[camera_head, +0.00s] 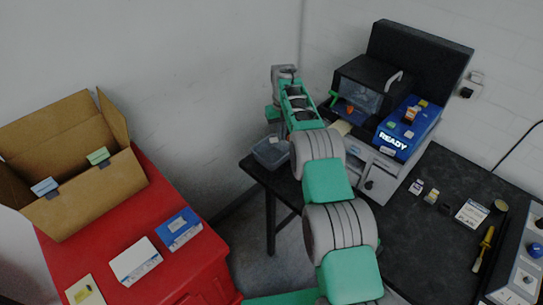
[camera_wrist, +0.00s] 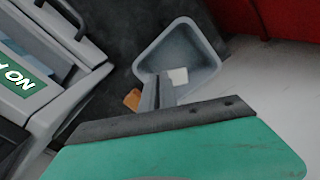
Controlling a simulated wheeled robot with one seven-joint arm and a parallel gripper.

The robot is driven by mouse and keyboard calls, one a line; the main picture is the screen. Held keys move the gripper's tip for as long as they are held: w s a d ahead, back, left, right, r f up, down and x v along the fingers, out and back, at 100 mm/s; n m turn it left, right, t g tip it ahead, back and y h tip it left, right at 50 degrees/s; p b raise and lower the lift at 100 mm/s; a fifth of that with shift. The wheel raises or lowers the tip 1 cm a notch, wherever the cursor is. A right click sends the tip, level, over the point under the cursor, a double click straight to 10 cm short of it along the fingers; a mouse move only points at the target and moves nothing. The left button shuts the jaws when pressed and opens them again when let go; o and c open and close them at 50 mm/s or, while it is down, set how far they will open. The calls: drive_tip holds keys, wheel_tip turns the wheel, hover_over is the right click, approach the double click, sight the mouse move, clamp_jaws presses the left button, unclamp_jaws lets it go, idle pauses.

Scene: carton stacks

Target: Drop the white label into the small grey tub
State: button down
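The small grey tub (camera_head: 268,156) stands at the left end of the dark bench in the head view. In the wrist view the tub (camera_wrist: 146,69) is open towards me. A small white label (camera_wrist: 179,76) shows against the tub's near inner side, right beside my fingertips. My gripper (camera_wrist: 158,78) is over the tub's near edge, its two grey fingers close together. I cannot tell whether the label is between the fingers or lies in the tub. In the head view my arm hides most of the fingers.
An orange piece (camera_wrist: 132,99) lies beside the tub. A grey machine with a blue READY panel (camera_head: 407,128) stands close by. A red cabinet (camera_head: 205,268) with an open carton (camera_head: 85,190) is at left. A floor gap separates cabinet and bench.

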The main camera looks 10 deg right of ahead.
wheel_tip(320, 180, down, 4)
drive_tip(key=shift+r+b, duration=0.25)
drive_tip(key=shift+b, duration=0.1)
drive_tip(key=c, duration=2.1)
unclamp_jaws()
drive_tip(key=o, duration=0.5)
drive_tip(key=shift+r, duration=0.15)
wheel_tip(320, 180, up, 8)
drive_tip(key=shift+f+b, duration=0.2)
drive_tip(key=shift+b, duration=0.6)
